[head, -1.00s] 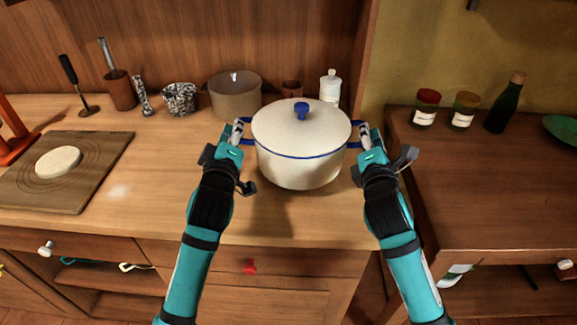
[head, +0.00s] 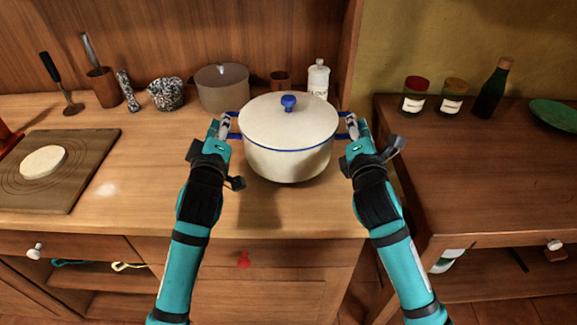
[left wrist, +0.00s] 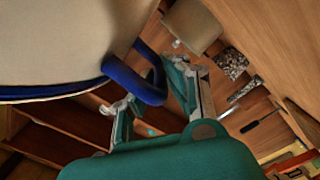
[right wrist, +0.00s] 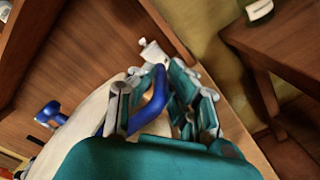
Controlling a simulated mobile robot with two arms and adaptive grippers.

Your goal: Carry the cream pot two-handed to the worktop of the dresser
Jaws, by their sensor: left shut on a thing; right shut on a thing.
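The cream pot (head: 287,155) has a lid with a blue knob, a blue rim line and blue side handles. It is upright, over the worktop (head: 130,215) of the left wooden unit; a shadow lies in front of it, and whether its base touches is unclear. My left gripper (head: 222,128) is shut on its left handle, which shows between the fingers in the left wrist view (left wrist: 150,85). My right gripper (head: 353,128) is shut on the right handle, also seen in the right wrist view (right wrist: 153,103).
Behind the pot stand a grey-brown pan (head: 222,90), a small brown cup (head: 280,80) and a white bottle (head: 318,80). A board (head: 85,185) with a pale disc lies left. The right-hand wooden top (head: 470,180) has jars, a dark bottle and a green plate; its front is clear.

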